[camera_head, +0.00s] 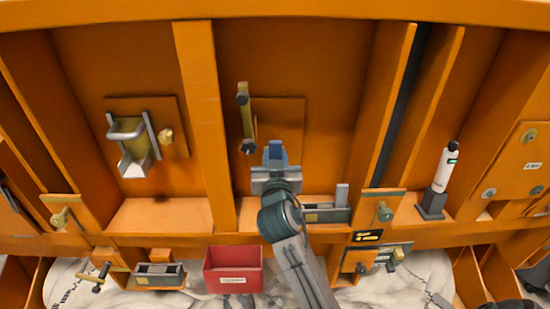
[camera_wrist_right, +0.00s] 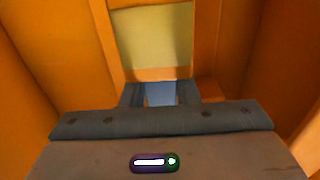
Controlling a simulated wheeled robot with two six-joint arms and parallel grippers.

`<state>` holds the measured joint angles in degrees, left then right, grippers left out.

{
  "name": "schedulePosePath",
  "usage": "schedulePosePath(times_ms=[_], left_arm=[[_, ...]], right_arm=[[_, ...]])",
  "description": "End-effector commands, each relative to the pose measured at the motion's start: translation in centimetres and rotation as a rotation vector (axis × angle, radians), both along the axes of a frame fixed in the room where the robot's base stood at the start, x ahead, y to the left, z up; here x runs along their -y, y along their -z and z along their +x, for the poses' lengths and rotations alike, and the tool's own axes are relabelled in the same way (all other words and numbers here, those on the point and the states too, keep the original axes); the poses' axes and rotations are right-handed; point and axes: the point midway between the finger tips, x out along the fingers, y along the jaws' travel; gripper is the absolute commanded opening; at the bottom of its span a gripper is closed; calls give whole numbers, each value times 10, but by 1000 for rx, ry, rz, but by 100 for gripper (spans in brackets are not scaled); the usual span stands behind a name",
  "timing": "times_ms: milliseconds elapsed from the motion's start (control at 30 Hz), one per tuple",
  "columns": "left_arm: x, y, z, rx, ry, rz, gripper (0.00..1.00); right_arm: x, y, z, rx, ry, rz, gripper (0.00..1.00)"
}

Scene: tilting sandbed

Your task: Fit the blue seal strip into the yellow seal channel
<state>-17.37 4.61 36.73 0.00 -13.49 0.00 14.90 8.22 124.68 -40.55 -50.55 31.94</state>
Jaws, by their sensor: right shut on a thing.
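My right gripper (camera_head: 275,168) reaches up from the bottom middle in the head view. It is shut on a small blue piece, the blue seal strip (camera_head: 276,150), whose end sticks out beyond the fingers. In the right wrist view the blue strip (camera_wrist_right: 160,93) shows between the two dark fingers. A pale yellow panel (camera_wrist_right: 155,38) in an orange surround lies beyond it, apart from the strip in the picture. I cannot tell whether this panel is the yellow seal channel. My left gripper is not in view.
A yellowish bar (camera_head: 247,120) with dark ends stands left of the gripper. A metal chute (camera_head: 135,150) is farther left. A red bin (camera_head: 233,278) sits below, and a white bottle (camera_head: 444,170) stands at right. Orange ribs border the bay.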

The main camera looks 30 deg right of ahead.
Motion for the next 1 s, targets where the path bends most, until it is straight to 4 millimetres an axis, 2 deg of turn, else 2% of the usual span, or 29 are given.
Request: schedulePosePath(times_ms=[367, 400, 500, 733, 833, 1000], left_arm=[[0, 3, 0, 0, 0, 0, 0], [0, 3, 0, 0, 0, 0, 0], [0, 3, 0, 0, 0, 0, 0], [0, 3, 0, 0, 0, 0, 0], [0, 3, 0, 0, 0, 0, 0], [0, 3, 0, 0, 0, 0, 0]], right_arm=[[0, 4, 1, -2, 0, 1, 2], [0, 4, 1, -2, 0, 1, 32], [0, 4, 1, -3, 0, 2, 51], [0, 4, 1, -2, 0, 1, 55], [0, 4, 1, -1, 0, 1, 75], [0, 3, 0, 0, 0, 0, 75]])
